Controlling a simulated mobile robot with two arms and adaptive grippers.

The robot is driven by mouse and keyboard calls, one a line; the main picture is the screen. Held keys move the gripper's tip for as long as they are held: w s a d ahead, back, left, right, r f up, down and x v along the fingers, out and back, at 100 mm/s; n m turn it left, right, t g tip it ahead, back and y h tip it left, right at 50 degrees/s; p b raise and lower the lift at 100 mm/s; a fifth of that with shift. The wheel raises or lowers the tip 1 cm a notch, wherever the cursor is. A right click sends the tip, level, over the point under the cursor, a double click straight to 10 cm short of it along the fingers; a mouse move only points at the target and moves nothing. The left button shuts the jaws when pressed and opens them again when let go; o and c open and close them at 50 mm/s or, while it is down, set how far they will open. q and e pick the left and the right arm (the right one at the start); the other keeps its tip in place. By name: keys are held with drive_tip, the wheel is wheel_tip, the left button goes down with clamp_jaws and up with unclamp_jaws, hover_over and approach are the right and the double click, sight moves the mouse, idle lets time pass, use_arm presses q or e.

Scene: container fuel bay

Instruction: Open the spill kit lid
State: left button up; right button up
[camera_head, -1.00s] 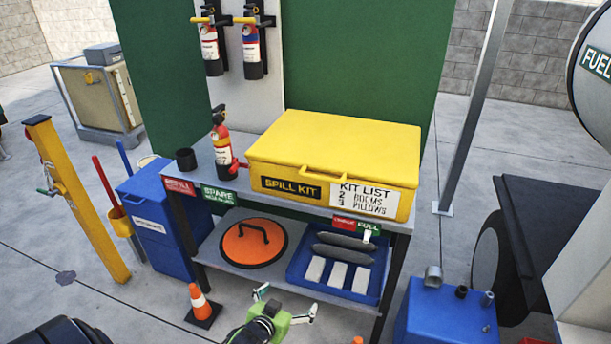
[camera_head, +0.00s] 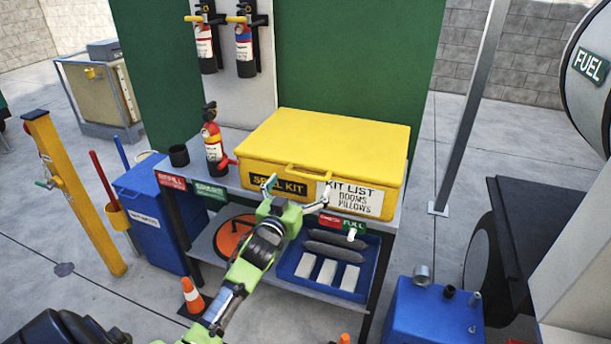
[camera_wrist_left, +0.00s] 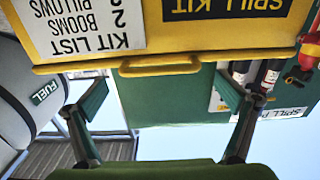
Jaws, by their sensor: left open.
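The yellow spill kit (camera_head: 330,140) stands shut on the top shelf of the bench, its lid (camera_head: 340,130) flat. A yellow handle (camera_head: 305,173) sits on the front of the lid, between the SPILL KIT label and the KIT LIST card (camera_head: 355,200). My left gripper (camera_head: 297,194) is open and empty in front of the handle. In the left wrist view, which is upside down, the handle (camera_wrist_left: 160,66) lies ahead between the two spread fingers (camera_wrist_left: 162,95), apart from them. My right gripper is out of view.
A red extinguisher (camera_head: 214,145) and a black cup (camera_head: 179,155) stand left of the kit. The lower shelf holds an orange lid (camera_head: 231,240), partly hidden by my arm, and a blue tray (camera_head: 285,268). A traffic cone (camera_head: 193,297) stands on the floor.

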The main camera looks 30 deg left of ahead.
sight(305, 177)
use_arm(q)
drive_tip(key=shift+x, duration=2.25)
